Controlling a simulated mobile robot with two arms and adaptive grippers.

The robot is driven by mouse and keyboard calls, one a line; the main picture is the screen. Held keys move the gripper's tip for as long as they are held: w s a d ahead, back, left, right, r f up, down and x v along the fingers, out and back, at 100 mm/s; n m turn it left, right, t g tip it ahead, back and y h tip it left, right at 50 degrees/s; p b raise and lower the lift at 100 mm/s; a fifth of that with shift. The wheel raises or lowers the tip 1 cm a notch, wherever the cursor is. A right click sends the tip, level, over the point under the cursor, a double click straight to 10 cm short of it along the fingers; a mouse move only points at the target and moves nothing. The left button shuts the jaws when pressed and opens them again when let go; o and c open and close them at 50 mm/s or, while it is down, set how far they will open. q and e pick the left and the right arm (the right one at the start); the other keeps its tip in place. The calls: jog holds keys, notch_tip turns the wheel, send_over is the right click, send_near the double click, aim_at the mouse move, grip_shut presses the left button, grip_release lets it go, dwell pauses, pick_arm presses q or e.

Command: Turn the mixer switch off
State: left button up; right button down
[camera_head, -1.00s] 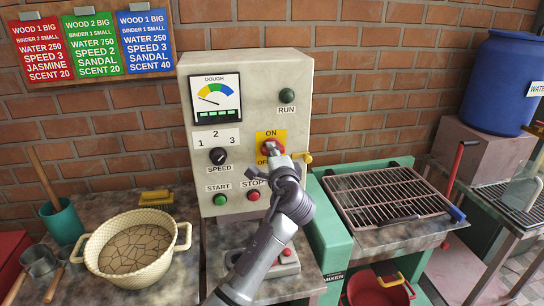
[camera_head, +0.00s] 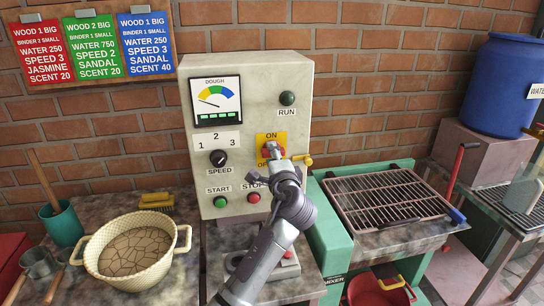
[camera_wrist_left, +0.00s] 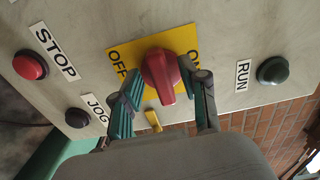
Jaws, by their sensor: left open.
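The mixer switch is a red knob (camera_head: 273,148) on a yellow ON/OFF plate (camera_head: 265,137) on the pale control cabinet. ON is printed above it and OFF below, partly hidden by my gripper. In the left wrist view the red knob (camera_wrist_left: 163,76) sits between the fingers of my left gripper (camera_wrist_left: 168,97). The gripper is open, with one finger on the OFF side and one on the ON side. I cannot tell whether a finger touches the knob. My left gripper (camera_head: 278,160) also shows at the switch in the head view.
Around the switch are the green START button (camera_head: 221,202), red STOP button (camera_head: 253,198), black SPEED knob (camera_head: 218,158) and dark RUN button (camera_head: 288,98). A small yellow piece (camera_head: 305,160) juts out beside the plate. A dough basin (camera_head: 185,237) stands left, a rack (camera_head: 385,199) right.

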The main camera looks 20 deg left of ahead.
pick_arm(q)
jog(key=v, duration=1.1)
jog(key=shift+s, duration=0.2)
jog(key=shift+d, duration=0.1)
